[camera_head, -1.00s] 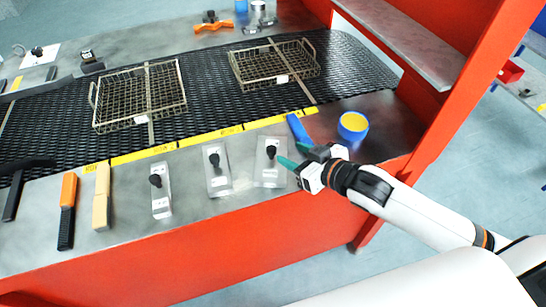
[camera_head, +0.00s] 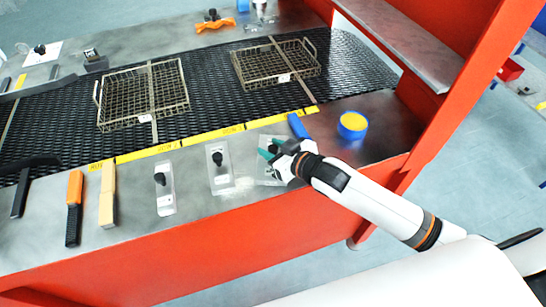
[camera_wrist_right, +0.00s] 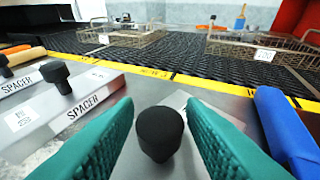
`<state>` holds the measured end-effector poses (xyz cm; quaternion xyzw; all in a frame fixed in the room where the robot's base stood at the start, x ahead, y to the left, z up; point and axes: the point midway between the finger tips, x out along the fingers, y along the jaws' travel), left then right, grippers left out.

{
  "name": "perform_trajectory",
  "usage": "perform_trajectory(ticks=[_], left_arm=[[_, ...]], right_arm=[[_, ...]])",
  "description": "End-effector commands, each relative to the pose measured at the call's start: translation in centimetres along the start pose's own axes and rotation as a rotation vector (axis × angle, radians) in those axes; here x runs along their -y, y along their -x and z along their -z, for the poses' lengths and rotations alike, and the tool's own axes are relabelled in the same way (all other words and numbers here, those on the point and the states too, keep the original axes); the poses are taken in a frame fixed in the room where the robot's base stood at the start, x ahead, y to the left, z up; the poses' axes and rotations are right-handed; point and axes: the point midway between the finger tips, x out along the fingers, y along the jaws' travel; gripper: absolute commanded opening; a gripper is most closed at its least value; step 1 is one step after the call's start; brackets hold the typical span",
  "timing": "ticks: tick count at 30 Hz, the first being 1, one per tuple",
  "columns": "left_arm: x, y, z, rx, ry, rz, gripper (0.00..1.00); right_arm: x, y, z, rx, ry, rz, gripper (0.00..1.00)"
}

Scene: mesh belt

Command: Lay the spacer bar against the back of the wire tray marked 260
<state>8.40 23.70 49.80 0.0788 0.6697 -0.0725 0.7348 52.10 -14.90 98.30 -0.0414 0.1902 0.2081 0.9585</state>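Three flat metal spacer bars with black knobs lie along the table's front strip: a left one (camera_head: 165,200), a middle one (camera_head: 219,180) and a right one (camera_head: 262,179). My right gripper (camera_head: 268,150) is over the right bar, covering part of it. In the right wrist view its teal fingers (camera_wrist_right: 158,105) are open, one on each side of the black knob (camera_wrist_right: 160,133), with gaps showing. Two wire trays stand on the mesh belt, a left one (camera_head: 143,92) and a right one (camera_head: 275,66). My left gripper is not in view.
A yellow strip (camera_head: 190,140) edges the black mesh belt (camera_head: 215,95). A blue-handled tool (camera_head: 298,126) and a blue-and-yellow round container (camera_head: 352,125) are right of my gripper. Orange-handled (camera_head: 74,190) and wooden-handled (camera_head: 107,190) tools lie left. A red post stands at right.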

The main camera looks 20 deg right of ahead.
Motion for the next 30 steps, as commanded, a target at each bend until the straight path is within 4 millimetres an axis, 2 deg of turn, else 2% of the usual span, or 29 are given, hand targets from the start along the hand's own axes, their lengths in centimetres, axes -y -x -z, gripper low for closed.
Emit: perform_trajectory(ticks=[1, 6, 17, 20, 30], left_arm=[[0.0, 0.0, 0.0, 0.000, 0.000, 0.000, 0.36], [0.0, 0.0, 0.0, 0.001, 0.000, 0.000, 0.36], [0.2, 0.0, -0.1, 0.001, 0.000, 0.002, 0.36], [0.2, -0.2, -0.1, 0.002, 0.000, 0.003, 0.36], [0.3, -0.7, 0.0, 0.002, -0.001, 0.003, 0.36]], right_arm=[[0.0, 0.0, 0.0, 0.000, 0.000, 0.000, 0.28], [0.0, 0.0, 0.0, 0.000, 0.000, 0.000, 0.00], [0.1, 0.2, -0.5, 0.004, 0.001, 0.001, 0.00], [0.0, 0.6, -1.7, 0.007, 0.001, -0.001, 0.00], [0.0, 3.1, -7.7, 0.008, 0.002, -0.001, 0.00]])
